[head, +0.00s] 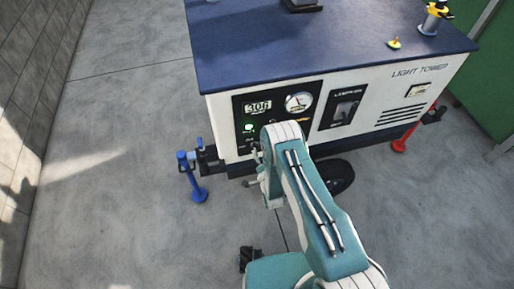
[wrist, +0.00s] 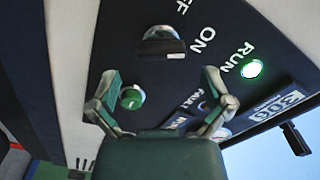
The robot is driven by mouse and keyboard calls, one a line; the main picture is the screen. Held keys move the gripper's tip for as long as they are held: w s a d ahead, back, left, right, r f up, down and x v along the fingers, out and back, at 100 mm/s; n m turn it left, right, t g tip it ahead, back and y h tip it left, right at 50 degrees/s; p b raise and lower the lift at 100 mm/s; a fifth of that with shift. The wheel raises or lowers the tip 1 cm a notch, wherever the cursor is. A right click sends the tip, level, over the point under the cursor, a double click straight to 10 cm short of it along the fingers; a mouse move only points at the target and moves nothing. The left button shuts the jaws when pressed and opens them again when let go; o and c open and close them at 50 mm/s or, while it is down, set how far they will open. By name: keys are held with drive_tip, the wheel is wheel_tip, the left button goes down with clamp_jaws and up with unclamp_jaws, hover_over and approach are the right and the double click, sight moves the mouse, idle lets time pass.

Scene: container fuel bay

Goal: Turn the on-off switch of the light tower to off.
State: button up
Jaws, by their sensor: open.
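The light tower (head: 226,137) stands in front of me, with its dark control panel facing me. In the wrist view the on-off switch (wrist: 162,46) is a dark rotary knob on the panel. The letters "ON" are beside it and the cut-off letters of "OFF" are at the top edge. I cannot tell surely which label the knob points to. The RUN lamp (wrist: 252,68) glows green. My gripper (wrist: 161,80) is open and empty, its fingers spread below the knob in the picture and apart from it. In the head view my arm hides the switch.
A round green control (wrist: 131,97) sits near my left finger. A fault label (wrist: 187,106) and the 306 display (wrist: 290,98) are to the right. The head view shows a gauge (head: 299,102), a lamp switch panel (head: 344,104), a blue jack (head: 190,175) and a red jack (head: 402,142).

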sight(257, 147)
drive_tip(key=x, duration=0.4)
drive_tip(key=shift+s, duration=0.1)
drive_tip(key=c, duration=1.1)
drive_tip(key=shift+o, duration=0.2)
